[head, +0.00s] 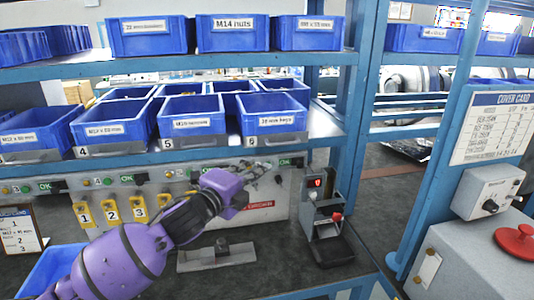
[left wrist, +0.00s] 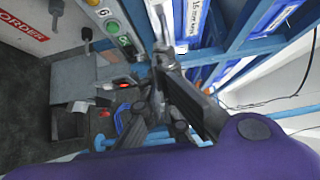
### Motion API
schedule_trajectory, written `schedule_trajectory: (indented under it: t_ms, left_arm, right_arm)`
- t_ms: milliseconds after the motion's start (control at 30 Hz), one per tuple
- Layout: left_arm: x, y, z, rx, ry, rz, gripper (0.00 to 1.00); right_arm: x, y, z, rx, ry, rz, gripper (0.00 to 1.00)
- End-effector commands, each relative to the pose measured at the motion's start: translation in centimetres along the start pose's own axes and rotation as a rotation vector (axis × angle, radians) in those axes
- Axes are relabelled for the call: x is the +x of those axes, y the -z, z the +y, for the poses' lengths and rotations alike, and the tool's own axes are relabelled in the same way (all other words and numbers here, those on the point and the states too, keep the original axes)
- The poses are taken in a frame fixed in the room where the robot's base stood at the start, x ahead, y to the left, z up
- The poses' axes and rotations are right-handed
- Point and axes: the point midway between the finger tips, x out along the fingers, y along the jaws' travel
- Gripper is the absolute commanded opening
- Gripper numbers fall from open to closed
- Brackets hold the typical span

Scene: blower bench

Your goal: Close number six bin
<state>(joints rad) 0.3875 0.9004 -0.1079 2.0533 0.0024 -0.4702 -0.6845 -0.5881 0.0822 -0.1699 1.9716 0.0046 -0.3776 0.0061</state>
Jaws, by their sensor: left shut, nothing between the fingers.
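The number six bin (head: 272,105) is a blue open-topped bin at the right end of the lower shelf row. Its front has a white label, with a grey strip marked 6 below. In the head view it sits beside the number five bin (head: 190,108), and its open top shows. A blue bin front with a white label (left wrist: 190,20) shows at the top of the left wrist view; I cannot be sure it is bin six. My left gripper (head: 236,207) is shut and empty, below the shelf and apart from the bin. It also shows in the left wrist view (left wrist: 160,50). My right gripper is not in view.
A blue shelf edge (head: 200,155) runs above a panel of buttons and numbered yellow tags (head: 110,212). A small device with a red display (head: 325,220) stands on the bench at right. A blue upright (head: 352,90) stands right of the bins. A grey plate (head: 217,257) lies on the bench.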

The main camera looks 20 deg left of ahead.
Motion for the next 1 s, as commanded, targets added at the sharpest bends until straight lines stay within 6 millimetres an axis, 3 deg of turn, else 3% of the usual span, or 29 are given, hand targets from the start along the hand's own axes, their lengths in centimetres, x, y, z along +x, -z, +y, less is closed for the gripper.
schedule_trajectory:
  t_ms: [300,400,600,1000]
  left_arm:
    - [6.9,0.1,-0.2,-0.003,0.002,0.001,0.00]
    - [7.9,-1.4,-0.2,0.000,0.000,-0.001,0.00]
    - [9.1,-2.5,-0.1,-0.001,0.000,0.001,0.00]
    - [9.3,-2.8,0.0,-0.001,0.000,0.001,0.00]
  right_arm:
    - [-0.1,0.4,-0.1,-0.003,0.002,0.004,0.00]
    - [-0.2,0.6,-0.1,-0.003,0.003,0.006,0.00]
    - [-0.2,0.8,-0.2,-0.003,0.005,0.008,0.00]
    - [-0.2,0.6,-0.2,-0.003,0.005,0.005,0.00]
